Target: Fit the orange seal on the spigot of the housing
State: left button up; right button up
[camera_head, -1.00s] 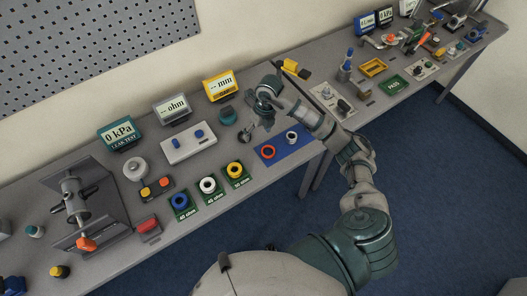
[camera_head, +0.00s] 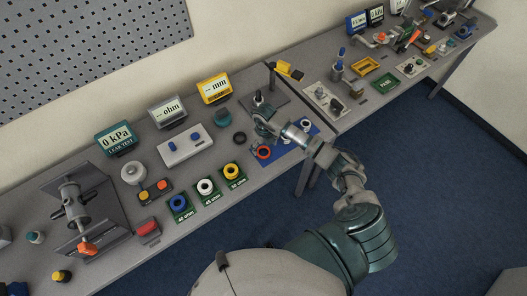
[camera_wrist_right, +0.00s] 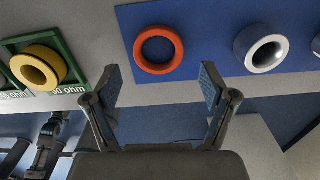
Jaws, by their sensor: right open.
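The orange seal (camera_head: 264,152) lies flat on a blue mat near the table's front edge; it also shows as a ring in the right wrist view (camera_wrist_right: 158,50). My right gripper (camera_head: 261,134) is just behind it in the head view. In the wrist view its two fingers (camera_wrist_right: 160,85) are spread and empty, with the seal beyond the gap between them, apart from both. A grey pipe-like body (camera_head: 72,195) stands on a plate at the left, with an orange part at its front; I cannot tell whether it is the housing. My left gripper is not visible.
A silver-white ring (camera_wrist_right: 262,48) sits on the blue mat (camera_wrist_right: 205,45) beside the seal. Yellow (camera_head: 231,170), white (camera_head: 206,187) and blue (camera_head: 179,203) rings sit on green labelled plates to the left. A black ring (camera_head: 239,137) and a post (camera_head: 258,98) stand close behind my right gripper.

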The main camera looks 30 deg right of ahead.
aim_at(264, 154)
notch_tip(264, 154, down, 4)
jog(key=shift+r, duration=0.2)
jog(key=c, duration=1)
jog(key=shift+r, duration=0.15)
